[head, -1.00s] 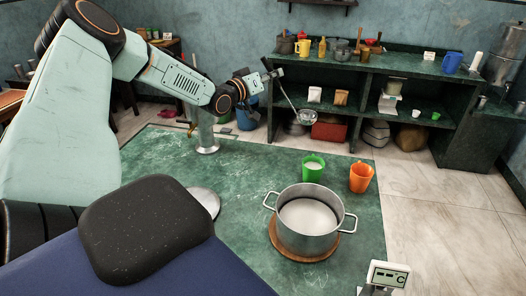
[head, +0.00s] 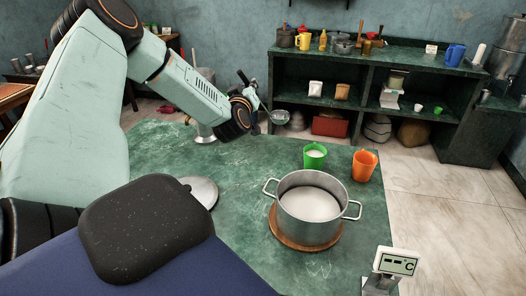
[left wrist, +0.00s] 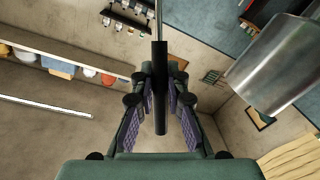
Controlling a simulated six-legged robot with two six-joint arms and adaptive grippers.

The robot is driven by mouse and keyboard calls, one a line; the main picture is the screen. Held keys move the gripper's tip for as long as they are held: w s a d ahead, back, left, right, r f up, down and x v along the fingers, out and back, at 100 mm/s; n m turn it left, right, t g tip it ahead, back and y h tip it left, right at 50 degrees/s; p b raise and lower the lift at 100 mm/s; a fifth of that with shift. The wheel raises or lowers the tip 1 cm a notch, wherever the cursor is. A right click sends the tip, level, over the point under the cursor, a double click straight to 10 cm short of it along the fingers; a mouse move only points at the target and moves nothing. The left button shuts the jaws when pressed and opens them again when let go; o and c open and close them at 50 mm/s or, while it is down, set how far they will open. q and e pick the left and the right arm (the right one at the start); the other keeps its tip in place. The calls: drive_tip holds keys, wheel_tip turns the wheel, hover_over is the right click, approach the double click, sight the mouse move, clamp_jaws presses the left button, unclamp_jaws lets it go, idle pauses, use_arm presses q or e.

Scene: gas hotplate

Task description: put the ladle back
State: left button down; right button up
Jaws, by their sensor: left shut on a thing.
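My left gripper (head: 257,102) is shut on the ladle. The ladle's metal bowl (head: 279,117) hangs to the right of the gripper, beyond the far side of the green table in the head view. In the left wrist view the ladle's black handle (left wrist: 161,75) runs between the two fingers (left wrist: 160,105), with a thin metal rod above it. A metal cylinder (head: 205,131) stands on the far left of the table, partly hidden behind my arm. A large metal cylindrical surface (left wrist: 275,65) shows at the right of the left wrist view. My right gripper is not in view.
A steel pot (head: 309,225) with white contents sits on a round wooden board (head: 285,237). Behind it stand a green mug (head: 314,158) and an orange mug (head: 364,166). A display (head: 398,262) is at the front right. Dark shelves (head: 360,60) line the wall.

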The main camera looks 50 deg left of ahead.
use_arm(q)
drive_tip(key=shift+s+a+f+y, duration=0.15)
drive_tip(key=shift+s+f+y, duration=0.05)
drive_tip(key=shift+y, duration=0.1)
wheel_tip(320, 180, down, 10)
drive_tip(key=b, duration=0.3)
drive_tip(key=shift+a+n+g+b, duration=0.15)
drive_tip(key=shift+n+g+b, duration=0.15)
drive_tip(key=shift+b, duration=0.1)
drive_tip(key=shift+s+f, duration=0.15)
drive_tip(key=shift+s, duration=0.05)
drive_tip(key=c, duration=1.8)
unclamp_jaws()
drive_tip(key=o, duration=0.4)
drive_tip(key=shift+w+f, duration=0.1)
drive_tip(key=shift+w, duration=0.05)
drive_tip(key=shift+o, duration=0.2)
